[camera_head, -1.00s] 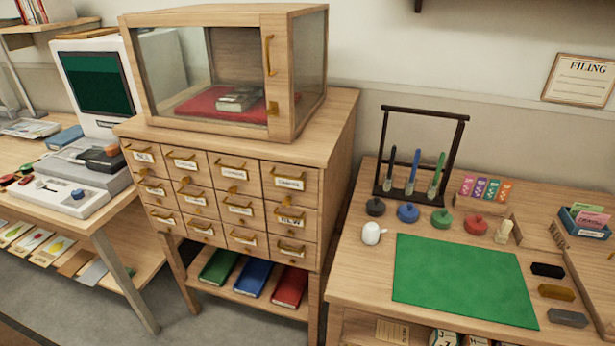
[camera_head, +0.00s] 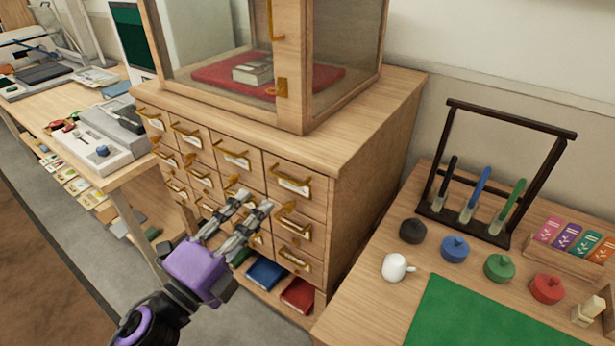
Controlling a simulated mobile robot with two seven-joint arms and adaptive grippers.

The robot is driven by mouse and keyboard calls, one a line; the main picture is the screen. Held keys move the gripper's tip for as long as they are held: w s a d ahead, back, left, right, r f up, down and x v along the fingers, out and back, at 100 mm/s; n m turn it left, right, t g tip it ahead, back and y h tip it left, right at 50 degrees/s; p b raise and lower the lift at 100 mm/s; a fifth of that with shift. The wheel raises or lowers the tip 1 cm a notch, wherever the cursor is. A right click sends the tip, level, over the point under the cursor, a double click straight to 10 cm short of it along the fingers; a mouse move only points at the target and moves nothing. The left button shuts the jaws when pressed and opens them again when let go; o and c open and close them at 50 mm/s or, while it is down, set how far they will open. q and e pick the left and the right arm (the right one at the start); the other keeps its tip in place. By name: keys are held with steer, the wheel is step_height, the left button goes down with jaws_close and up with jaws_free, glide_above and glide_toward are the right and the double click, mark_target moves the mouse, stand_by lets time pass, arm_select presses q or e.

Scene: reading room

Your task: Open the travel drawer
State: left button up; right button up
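The wooden drawer cabinet (camera_head: 370,170) stands in the middle, with rows of small labelled drawers and brass handles. All drawer fronts I can see look shut. The labels are too small to read, so I cannot tell which is the travel drawer. My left gripper (camera_head: 255,202), purple with grey fingers, is in front of the lower drawers of the right-hand columns. Its two fingers are apart with nothing visible between them, and they hide parts of those fronts. I cannot tell whether a fingertip touches a handle. My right gripper is not in view.
A glass-fronted case (camera_head: 305,60) stands on the cabinet. Red (camera_head: 298,295) and blue (camera_head: 265,273) books lie on the shelf below the drawers. The right-hand desk (camera_head: 390,315) holds a white mug (camera_head: 396,267), coloured pots and a dark rack (camera_head: 540,180). Floor is clear at left.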

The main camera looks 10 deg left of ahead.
arm_select(q)
steer(key=p+x, duration=0.1)
steer(key=x, duration=0.6)
steer(key=shift+d+r+m+p, duration=0.2)
steer(key=shift+d+m+p, duration=0.05)
steer(key=shift+m+p, duration=0.15)
steer(key=shift+w, duration=0.1)
jaws_close()
